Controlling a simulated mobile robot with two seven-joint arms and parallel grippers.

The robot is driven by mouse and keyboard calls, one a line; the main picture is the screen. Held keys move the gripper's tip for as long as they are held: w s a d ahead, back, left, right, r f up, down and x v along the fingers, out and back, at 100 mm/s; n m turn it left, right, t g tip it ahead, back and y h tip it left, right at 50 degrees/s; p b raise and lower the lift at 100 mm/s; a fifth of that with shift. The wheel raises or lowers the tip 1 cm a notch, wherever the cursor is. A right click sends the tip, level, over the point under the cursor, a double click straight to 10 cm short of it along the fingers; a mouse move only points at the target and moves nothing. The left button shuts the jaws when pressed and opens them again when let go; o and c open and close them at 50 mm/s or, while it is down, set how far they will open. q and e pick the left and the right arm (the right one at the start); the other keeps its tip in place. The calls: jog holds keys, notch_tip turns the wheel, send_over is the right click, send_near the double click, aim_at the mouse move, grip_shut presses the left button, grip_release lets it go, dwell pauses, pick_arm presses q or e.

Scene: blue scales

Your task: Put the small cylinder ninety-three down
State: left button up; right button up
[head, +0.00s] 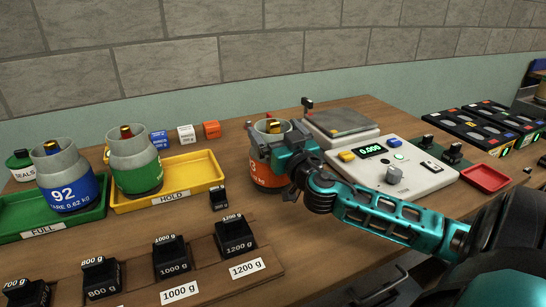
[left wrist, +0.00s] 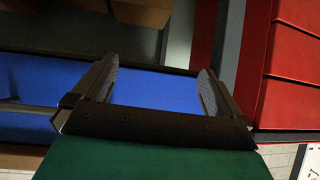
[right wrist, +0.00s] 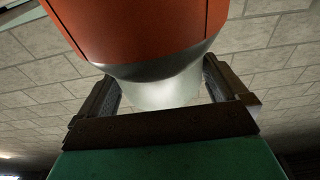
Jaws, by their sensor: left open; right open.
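The orange cylinder (head: 262,176) with a grey collar stands upright on the wooden table, left of the scale. Its number is mostly hidden by my right gripper; only part, like a 3, shows. My right gripper (head: 268,143) is open at the grey collar. In the right wrist view the collar (right wrist: 165,90) lies between the spread fingers (right wrist: 160,95), with the orange body (right wrist: 140,30) beyond. I cannot tell whether the fingers touch it. My left gripper (left wrist: 152,90) is open and empty, seen only in the left wrist view, away from the cylinder.
The scale (head: 395,170) reads 0.000 and its pan (head: 340,121) is empty. Blue cylinder 92 (head: 68,192) stands in the green FULL tray (head: 95,214). A green cylinder (head: 135,172) stands in the yellow HOLD tray (head: 205,172). Black weights (head: 235,238) line the front. A red tray (head: 486,178) lies right.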

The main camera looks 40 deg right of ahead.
jog(key=shift+x, duration=0.9)
jog(key=shift+f, duration=0.1)
jog(key=shift+c, duration=0.3)
jog(key=c, duration=1.6)
jog(key=shift+r, duration=0.2)
jog(key=shift+c, duration=0.3)
jog(key=shift+r, duration=0.1)
